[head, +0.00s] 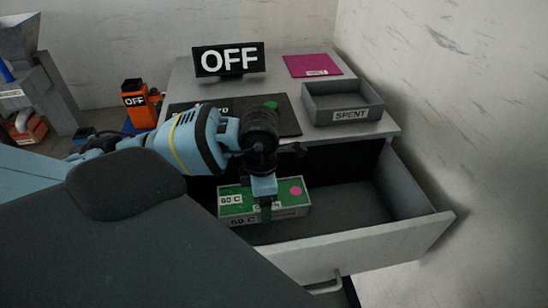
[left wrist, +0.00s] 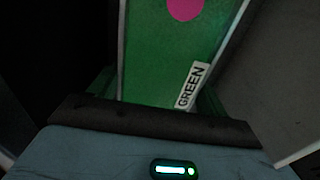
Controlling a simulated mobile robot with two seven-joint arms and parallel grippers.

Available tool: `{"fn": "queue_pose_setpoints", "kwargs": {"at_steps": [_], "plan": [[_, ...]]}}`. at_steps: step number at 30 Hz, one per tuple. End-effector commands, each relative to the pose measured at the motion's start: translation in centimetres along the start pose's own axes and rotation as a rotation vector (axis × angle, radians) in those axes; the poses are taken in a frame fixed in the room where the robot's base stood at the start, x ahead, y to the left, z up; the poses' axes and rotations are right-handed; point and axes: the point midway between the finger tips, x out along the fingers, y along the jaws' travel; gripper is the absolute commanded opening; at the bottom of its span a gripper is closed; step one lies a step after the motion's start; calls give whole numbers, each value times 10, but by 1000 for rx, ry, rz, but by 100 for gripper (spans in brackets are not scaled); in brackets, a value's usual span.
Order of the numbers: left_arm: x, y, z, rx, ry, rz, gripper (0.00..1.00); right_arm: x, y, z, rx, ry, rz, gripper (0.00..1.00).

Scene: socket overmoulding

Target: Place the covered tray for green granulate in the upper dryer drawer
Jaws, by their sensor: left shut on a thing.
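The covered tray (head: 290,212) is grey with a green lid, a pink dot and "60 C" labels. It is inside the outline of the open dryer drawer (head: 345,208), towards its left side. I cannot tell whether it touches the drawer floor. My left gripper (head: 266,204) points down and is shut on the tray near its middle, covering part of the lid and front label. In the left wrist view the green lid (left wrist: 160,55) fills the middle, with a pink dot and a "GREEN" label. My right gripper is not in view.
The drawer front (head: 370,245) is pulled out, with a handle below. On the dryer top (head: 350,132) stand a grey "SPENT" tray (head: 343,103), a magenta plate (head: 312,65) and an "OFF" sign (head: 229,60). An orange "OFF" unit (head: 136,105) stands left. The drawer's right part is empty.

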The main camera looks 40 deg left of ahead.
Motion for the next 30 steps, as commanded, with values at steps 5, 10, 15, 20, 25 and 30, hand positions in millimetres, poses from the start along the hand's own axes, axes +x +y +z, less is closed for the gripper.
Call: {"fn": "queue_pose_setpoints", "kwargs": {"at_steps": [5,10,15,20,25,30], "plan": [[29,-1,0,0,1,-2,38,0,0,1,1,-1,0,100],[40,0,1,-1,-1,0,38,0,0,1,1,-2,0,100],[42,0,1,0,-1,0,38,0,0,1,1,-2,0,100],[59,-1,0,-1,2,-2,38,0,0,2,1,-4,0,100],[77,0,0,0,0,-1,38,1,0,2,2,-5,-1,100],[78,0,1,0,-2,1,38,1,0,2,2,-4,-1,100]]}}
